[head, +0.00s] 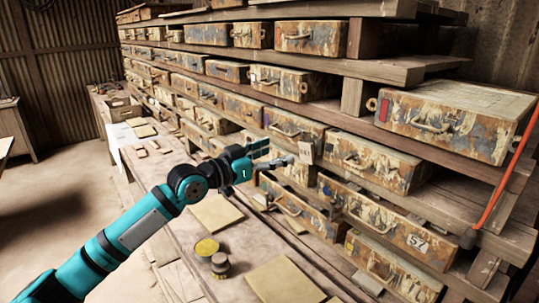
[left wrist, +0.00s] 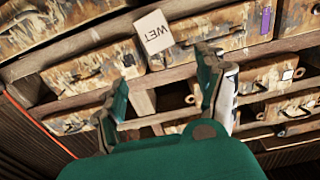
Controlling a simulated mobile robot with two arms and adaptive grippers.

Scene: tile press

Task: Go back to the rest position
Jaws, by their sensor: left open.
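My left gripper (head: 278,155) is at the end of a teal arm, close in front of the middle shelves. Its two fingers stand apart in the left wrist view (left wrist: 168,68), with nothing between them. A pale card (head: 306,152) hangs on a drawer front beside the gripper. In the left wrist view the card (left wrist: 153,32) reads "WET" and appears upside down, past the fingertips. I cannot tell whether the gripper touches the shelf. My right gripper is not in view.
Shelves hold rows of worn, paint-flaked drawers (head: 455,122). Below is a wooden bench (head: 190,232) with flat tan tiles (head: 284,281) and small round tins (head: 206,248). An orange bar (head: 508,165) slants at the right. Open floor (head: 70,220) lies to the left.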

